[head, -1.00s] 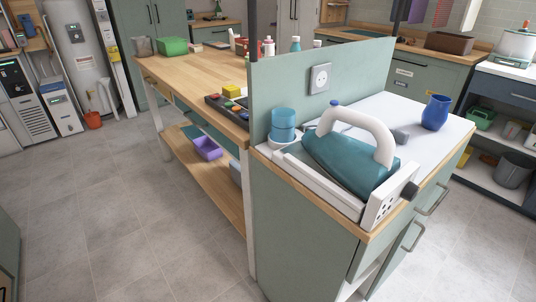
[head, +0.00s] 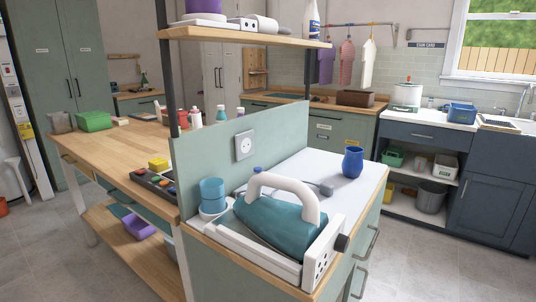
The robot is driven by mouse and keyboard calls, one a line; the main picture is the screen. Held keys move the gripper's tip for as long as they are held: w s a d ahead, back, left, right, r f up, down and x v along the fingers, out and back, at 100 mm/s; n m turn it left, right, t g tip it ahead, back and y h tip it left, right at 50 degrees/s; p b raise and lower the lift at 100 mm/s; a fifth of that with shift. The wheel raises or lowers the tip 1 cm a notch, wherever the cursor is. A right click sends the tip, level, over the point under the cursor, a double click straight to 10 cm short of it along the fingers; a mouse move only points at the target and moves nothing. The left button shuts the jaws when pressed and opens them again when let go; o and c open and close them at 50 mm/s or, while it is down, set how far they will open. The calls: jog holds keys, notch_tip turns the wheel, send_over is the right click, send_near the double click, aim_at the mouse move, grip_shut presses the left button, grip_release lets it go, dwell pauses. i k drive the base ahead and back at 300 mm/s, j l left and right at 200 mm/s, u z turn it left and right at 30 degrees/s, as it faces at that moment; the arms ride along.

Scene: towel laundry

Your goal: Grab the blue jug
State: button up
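The blue jug (head: 352,162) stands upright on the white top (head: 328,173) of the green cabinet, toward its far right corner. It is dark blue, with a narrowed neck and an open rim. Nothing touches it, and clear white surface lies around it. My gripper is not in view.
A large teal iron (head: 283,220) with a white handle stands at the near end of the cabinet top. A light blue cup (head: 212,194) is at its left, and a green panel with a socket (head: 244,145) rises behind. Grey floor (head: 440,245) is open at the right.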

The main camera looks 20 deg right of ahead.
aim_at(353, 164)
jog(key=i+l, duration=0.15)
jog(key=l, duration=0.2)
jog(key=i+l, duration=0.1)
jog(key=l, duration=0.2)
jog(key=i+l, duration=0.15)
jog(key=l, duration=0.2)
jog(key=i+l, duration=0.15)
jog(key=l, duration=0.2)
